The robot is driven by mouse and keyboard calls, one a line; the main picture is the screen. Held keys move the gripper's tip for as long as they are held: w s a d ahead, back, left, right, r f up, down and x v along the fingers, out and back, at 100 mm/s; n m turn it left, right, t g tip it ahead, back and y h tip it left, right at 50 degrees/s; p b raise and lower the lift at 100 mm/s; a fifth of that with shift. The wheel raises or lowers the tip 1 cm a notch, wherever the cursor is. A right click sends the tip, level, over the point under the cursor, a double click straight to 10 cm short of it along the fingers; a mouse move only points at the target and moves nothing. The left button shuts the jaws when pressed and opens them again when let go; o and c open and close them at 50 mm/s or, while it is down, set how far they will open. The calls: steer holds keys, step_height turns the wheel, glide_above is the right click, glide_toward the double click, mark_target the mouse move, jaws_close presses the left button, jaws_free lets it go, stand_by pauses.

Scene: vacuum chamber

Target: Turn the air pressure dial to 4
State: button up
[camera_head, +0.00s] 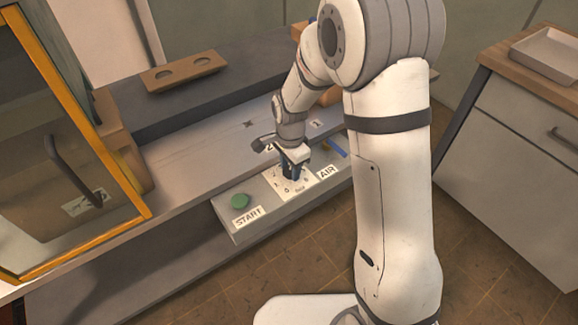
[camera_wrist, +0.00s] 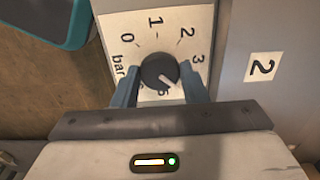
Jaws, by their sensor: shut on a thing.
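The air pressure dial is a dark round knob (camera_wrist: 158,70) on a white plate marked "bar" in the wrist view. The numbers 0, 1, 2 and 3 show around it. A numeral below the knob is partly covered, and I cannot read a 4. The knob's white pointer line points to the lower right, past the 3. My gripper (camera_wrist: 160,73) has its two blue-grey fingers on either side of the knob, shut on it. In the head view my gripper (camera_head: 291,169) reaches down onto the white dial plate (camera_head: 296,190) and hides the knob.
A green button (camera_head: 240,201) with a START label (camera_head: 247,217) is left of the dial. An AIR label (camera_head: 327,171) and a blue part (camera_head: 337,147) are to its right. An orange-framed glass door (camera_head: 90,130) stands at left. A cabinet with a tray (camera_head: 550,52) is at right.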

mark_target(290, 171)
steer(key=shift+s+f, duration=0.15)
steer(key=shift+s, duration=0.1)
steer(key=o, duration=1)
steer(key=shift+w, duration=0.1)
steer(key=shift+c, duration=0.2)
steer(key=shift+r+p, duration=0.5)
steer(key=shift+r, duration=3.55)
steer(key=shift+r, duration=0.1)
steer(key=s+d+r+n+t+p, duration=0.1)
steer(key=s+d+r+n+p, duration=0.3)
steer(key=s+d+r, duration=0.3)
steer(key=s+d+r+n+t+p, duration=0.1)
steer(key=s+d+r+n+p, duration=0.4)
steer(key=s+r, duration=0.7)
steer(key=shift+d+r+n+t, duration=0.3)
steer(key=shift+d+r+n, duration=0.6)
steer(key=shift+d+n, duration=0.2)
